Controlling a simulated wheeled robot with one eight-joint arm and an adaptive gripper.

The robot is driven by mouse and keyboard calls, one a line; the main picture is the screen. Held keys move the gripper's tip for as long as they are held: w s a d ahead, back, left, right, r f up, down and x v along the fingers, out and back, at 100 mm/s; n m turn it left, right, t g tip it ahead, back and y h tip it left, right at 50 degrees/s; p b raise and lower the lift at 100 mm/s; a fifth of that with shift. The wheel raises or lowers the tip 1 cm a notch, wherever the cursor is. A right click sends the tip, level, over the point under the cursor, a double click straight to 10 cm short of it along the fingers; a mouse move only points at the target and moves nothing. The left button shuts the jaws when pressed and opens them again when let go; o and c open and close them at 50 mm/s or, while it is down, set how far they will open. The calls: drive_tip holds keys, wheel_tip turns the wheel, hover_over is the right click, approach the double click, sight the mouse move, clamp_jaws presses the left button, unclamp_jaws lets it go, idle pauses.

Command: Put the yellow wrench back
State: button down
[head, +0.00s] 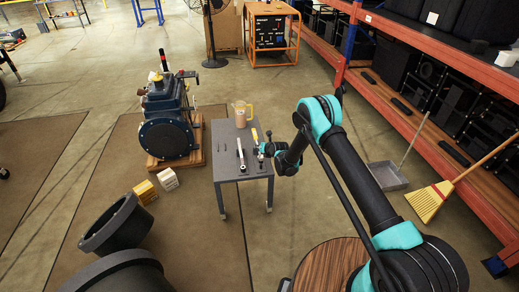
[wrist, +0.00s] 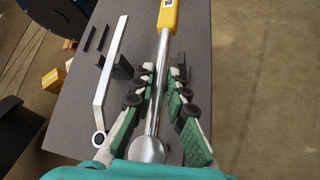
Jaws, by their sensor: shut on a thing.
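The yellow wrench (wrist: 166,18) has a yellow handle, a long silver shaft and a round metal head near the bottom of the wrist view. In the head view its yellow handle (head: 254,136) shows over the right part of the grey table (head: 225,168). My gripper (wrist: 163,85) is shut on the shaft, with one green-padded finger on each side. In the head view my gripper (head: 263,150) is at the table's right edge. I cannot tell whether the wrench touches the tabletop.
A silver tool with a ring end (wrist: 111,75) lies left of the wrench, beside a black block (wrist: 123,68) and dark strips (wrist: 103,38). A red shelf (head: 440,55) and a broom (head: 430,200) are at right.

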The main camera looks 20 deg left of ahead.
drive_tip(key=shift+f, duration=0.25)
drive_tip(key=shift+f, duration=1.15)
drive_tip(key=c, duration=1.4)
unclamp_jaws()
drive_tip(key=shift+c, duration=0.2)
drive_tip(key=v, duration=1.2)
